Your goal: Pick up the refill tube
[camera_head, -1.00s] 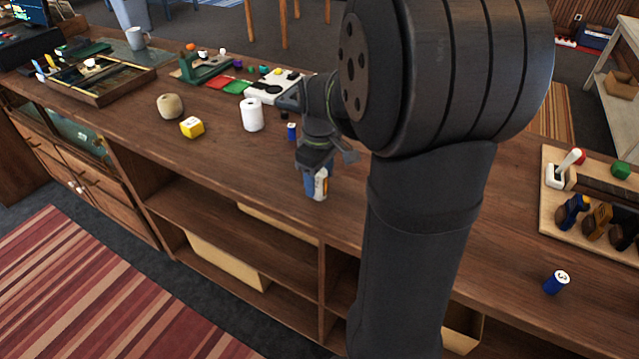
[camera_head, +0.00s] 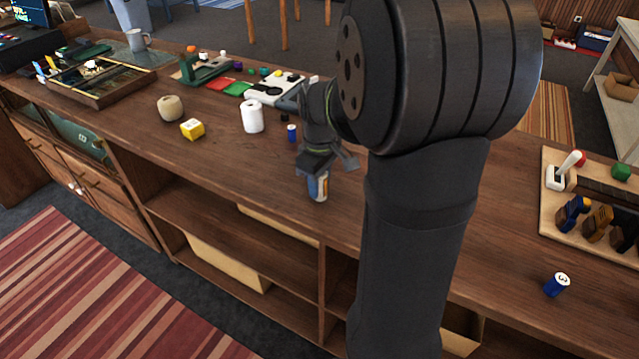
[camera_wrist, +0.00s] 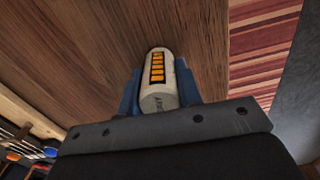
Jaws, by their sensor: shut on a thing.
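The refill tube (camera_head: 322,188) is a small white cylinder with an orange and black label. It is near the front edge of the wooden counter, below my wrist. In the wrist view the tube (camera_wrist: 158,66) sits between two blue fingers, its orange-marked side facing the camera. My gripper (camera_wrist: 160,92) is shut on it, one finger on each side. In the head view my gripper (camera_head: 314,184) partly covers the tube. I cannot tell whether the tube's base touches the counter.
A blue battery-like cylinder (camera_head: 292,132), a white bottle (camera_head: 252,116), a yellow box (camera_head: 192,129) and a beige ball (camera_head: 170,107) stand to the left. Another blue cylinder (camera_head: 557,284) and a wooden tool rack (camera_head: 547,212) are at the right. Open shelves lie below the counter's front edge.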

